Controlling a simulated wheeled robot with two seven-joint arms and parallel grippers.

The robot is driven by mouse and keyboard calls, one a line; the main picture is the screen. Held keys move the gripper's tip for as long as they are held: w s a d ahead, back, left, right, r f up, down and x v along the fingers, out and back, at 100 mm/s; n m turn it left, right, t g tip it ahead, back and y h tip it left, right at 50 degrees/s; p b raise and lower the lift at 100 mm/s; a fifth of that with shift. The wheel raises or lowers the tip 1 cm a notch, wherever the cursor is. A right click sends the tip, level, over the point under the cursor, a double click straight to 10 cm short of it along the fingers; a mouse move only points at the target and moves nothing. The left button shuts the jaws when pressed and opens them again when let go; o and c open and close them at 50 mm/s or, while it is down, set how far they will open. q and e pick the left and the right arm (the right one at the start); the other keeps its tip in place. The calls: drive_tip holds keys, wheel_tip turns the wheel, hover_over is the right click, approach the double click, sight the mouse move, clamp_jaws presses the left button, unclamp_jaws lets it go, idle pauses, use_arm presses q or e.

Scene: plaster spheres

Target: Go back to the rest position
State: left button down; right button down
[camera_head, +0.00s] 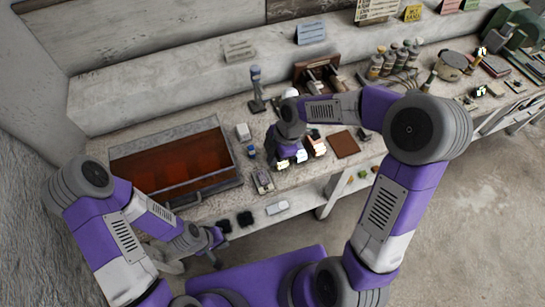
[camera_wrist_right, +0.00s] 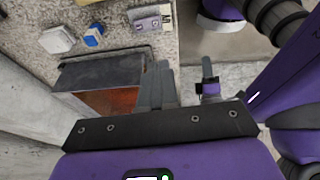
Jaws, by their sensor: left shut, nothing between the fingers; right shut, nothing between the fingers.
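My left gripper (camera_head: 217,246) hangs low in front of the workbench, below the front edge of the red-brown bin, and holds nothing. My right gripper (camera_head: 287,158) is over the bench, right of the bin, among small items that it partly hides. In the right wrist view the two grey fingers of my right gripper (camera_wrist_right: 158,86) are together with nothing between them. A white rounded object (camera_head: 290,92) shows behind my right wrist; I cannot tell whether it is a plaster sphere.
The metal bin (camera_head: 172,162) with red-brown inside stands on the bench's left. A brown square plate (camera_head: 344,144) lies right of my right gripper. Bottles (camera_head: 376,66) and tools crowd the bench's back and right. The floor (camera_head: 475,210) at right is clear.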

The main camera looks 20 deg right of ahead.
drive_tip(key=shift+f, duration=0.1)
drive_tip(key=s+f+m+b, duration=0.1)
drive_tip(key=s+f+m, duration=0.3)
drive_tip(key=f+m, duration=0.3)
drive_tip(key=s+a+f+m+b, duration=0.1)
drive_tip(key=s+f+m, duration=0.4)
drive_tip(key=f, duration=0.6)
drive_tip(key=s+a+f+m+b, duration=0.1)
drive_tip(key=s+f+m+b, duration=0.1)
drive_tip(key=s+f+m, duration=0.3)
wheel_tip(320, 180, down, 4)
drive_tip(key=m, duration=0.5)
drive_tip(key=shift+s+a+f+y+b, duration=0.2)
drive_tip(key=shift+s+y+b, duration=0.1)
drive_tip(key=shift+y, duration=0.1)
